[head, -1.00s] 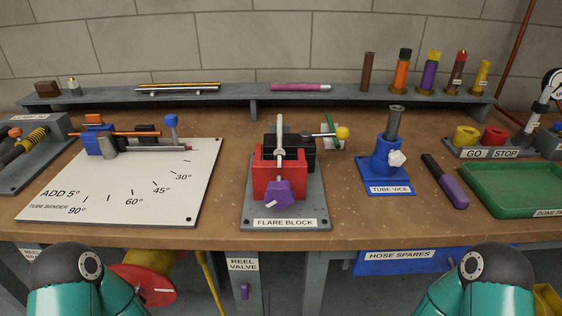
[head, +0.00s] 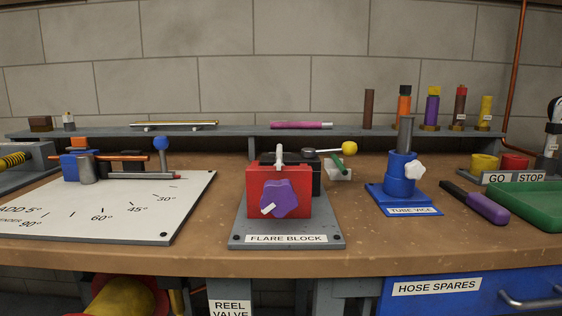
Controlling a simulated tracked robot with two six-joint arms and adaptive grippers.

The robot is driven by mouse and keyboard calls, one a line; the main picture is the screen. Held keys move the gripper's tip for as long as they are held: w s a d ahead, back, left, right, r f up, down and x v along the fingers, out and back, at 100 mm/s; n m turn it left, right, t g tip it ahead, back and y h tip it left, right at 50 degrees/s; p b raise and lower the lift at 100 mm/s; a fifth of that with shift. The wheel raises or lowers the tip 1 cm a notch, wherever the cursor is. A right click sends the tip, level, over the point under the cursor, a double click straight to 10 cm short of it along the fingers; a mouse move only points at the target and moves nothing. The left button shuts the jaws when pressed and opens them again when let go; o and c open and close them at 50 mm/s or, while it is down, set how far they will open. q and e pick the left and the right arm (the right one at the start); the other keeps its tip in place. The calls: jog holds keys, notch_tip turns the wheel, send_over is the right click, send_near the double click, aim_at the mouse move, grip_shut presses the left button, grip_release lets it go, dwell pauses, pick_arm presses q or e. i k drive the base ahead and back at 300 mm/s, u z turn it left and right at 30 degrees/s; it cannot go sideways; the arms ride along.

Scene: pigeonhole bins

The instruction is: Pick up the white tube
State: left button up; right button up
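I cannot pick out a plainly white tube. A pale, silvery upright piece (head: 279,158) stands at the flare block (head: 278,182), which is red and black with a purple knob. A grey tube (head: 405,135) stands upright in the blue tube vice (head: 400,174). A small white piece (head: 338,175) lies behind the flare block, partly hidden, with a green handle across it. Neither of my grippers is in view.
A white tube bender board (head: 115,210) lies at the left. A raised grey shelf (head: 230,131) at the back holds rods and several upright coloured tubes. A purple-handled tool (head: 486,207) and a green tray (head: 528,207) are at the right.

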aim_at(279, 146)
jog(key=z, duration=0.3)
jog(key=k, duration=1.45)
jog(key=u, duration=0.75)
jog(key=i, duration=1)
